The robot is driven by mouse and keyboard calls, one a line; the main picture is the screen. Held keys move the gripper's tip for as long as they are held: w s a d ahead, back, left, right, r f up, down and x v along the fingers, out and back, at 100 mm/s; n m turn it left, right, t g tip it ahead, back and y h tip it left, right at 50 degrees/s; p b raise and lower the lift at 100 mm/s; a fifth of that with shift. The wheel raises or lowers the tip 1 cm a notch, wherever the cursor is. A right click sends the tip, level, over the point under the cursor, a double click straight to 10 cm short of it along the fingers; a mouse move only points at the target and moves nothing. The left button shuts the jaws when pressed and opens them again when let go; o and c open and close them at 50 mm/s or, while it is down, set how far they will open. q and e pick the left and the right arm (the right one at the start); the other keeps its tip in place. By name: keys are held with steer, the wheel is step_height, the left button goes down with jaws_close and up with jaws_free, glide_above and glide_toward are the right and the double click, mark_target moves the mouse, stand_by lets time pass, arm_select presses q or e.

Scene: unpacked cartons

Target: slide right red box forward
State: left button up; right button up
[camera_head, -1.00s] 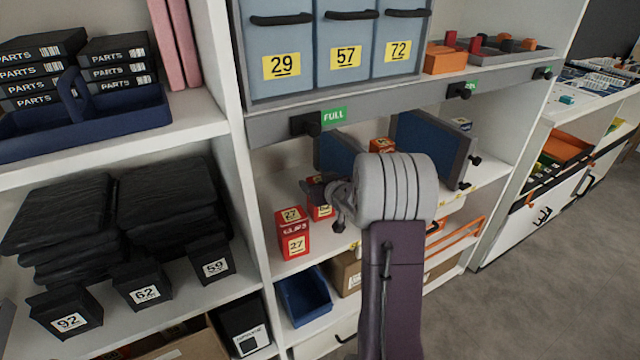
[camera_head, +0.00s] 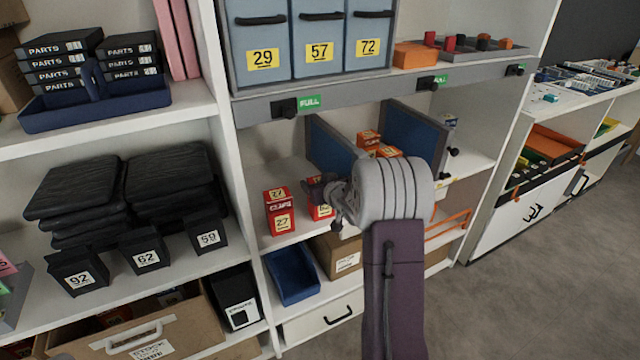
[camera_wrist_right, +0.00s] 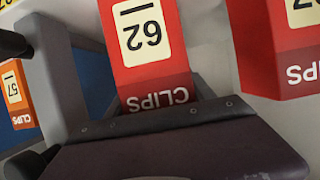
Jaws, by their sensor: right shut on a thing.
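Two red clips boxes stand on the middle shelf. The left one is labelled 27 (camera_head: 279,211), and it shows at the right of the wrist view (camera_wrist_right: 275,50). The right red box (camera_head: 321,212) is partly hidden by my right gripper (camera_head: 331,196). In the wrist view the right red box (camera_wrist_right: 145,45) shows its label 62 upside down, with a dark finger bar across its lower part. My right gripper is shut on this box. My left gripper is not in view.
Blue divider panels (camera_head: 416,137) and several red-orange boxes (camera_head: 368,138) stand farther back to the right. A grey rail (camera_head: 380,92) runs above. A blue bin (camera_head: 292,275) sits below. The shelf around the left box is clear.

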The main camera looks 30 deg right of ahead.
steer(key=shift+s, duration=0.1)
steer(key=o, duration=1.7)
steer(key=shift+p+v, duration=1.25)
steer(key=shift+v, duration=3.25)
